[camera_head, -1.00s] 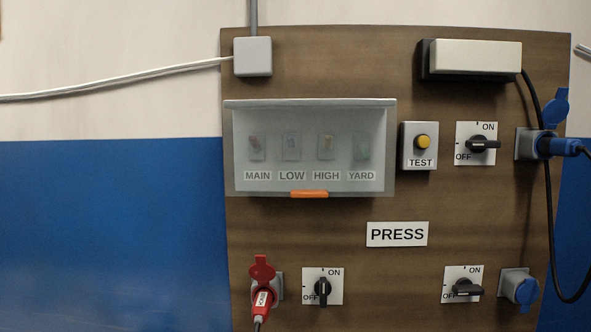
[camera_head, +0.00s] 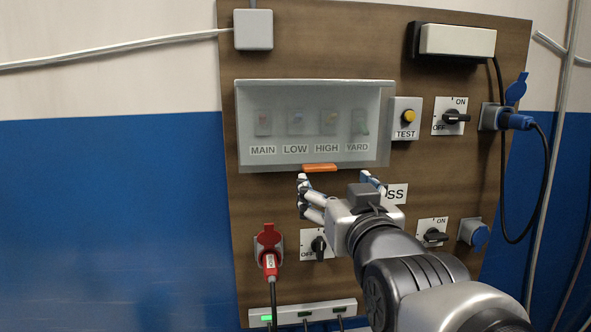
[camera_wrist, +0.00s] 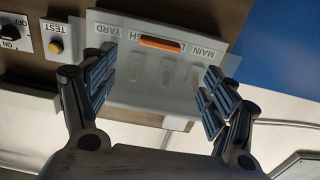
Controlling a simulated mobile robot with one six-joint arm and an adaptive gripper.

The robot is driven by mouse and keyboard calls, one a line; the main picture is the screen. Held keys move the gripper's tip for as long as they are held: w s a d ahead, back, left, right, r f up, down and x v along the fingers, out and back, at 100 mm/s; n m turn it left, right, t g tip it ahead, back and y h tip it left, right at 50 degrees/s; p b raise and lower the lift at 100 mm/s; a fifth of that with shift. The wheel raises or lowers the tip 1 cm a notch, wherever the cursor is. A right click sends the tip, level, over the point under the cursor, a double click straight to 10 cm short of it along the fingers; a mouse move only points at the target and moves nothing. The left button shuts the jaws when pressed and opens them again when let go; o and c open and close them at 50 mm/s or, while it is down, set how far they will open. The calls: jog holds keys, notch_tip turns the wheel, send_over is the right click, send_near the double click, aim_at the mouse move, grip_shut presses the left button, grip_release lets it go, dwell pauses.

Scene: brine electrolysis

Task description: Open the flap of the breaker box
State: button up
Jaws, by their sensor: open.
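The breaker box (camera_head: 376,105) is on the brown board with its translucent flap (camera_head: 310,99) shut. Behind the flap show several switches labelled MAIN, LOW, HIGH and YARD. An orange handle (camera_head: 320,168) is at the flap's lower edge. My gripper (camera_head: 340,180) is open and empty, just below the handle in the head view, its fingers spread to either side. In the wrist view, which is upside down, the handle (camera_wrist: 160,44) shows between and beyond the fingers of my gripper (camera_wrist: 158,88). I cannot tell the exact gap; no contact shows.
A TEST button box (camera_head: 405,118) and a rotary switch (camera_head: 451,116) are right of the flap. Below are a red plug (camera_head: 269,250), another rotary switch (camera_head: 318,245) and the PRESS label (camera_head: 397,194), partly hidden by my arm. A black cable (camera_head: 545,180) hangs at the right.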

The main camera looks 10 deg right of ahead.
aim_at(321, 168)
jog(key=w, duration=1)
jog(key=shift+p, duration=0.4)
jog(key=c, duration=1.5)
jog(key=shift+s+r, duration=0.1)
jog(key=shift+s, duration=0.05)
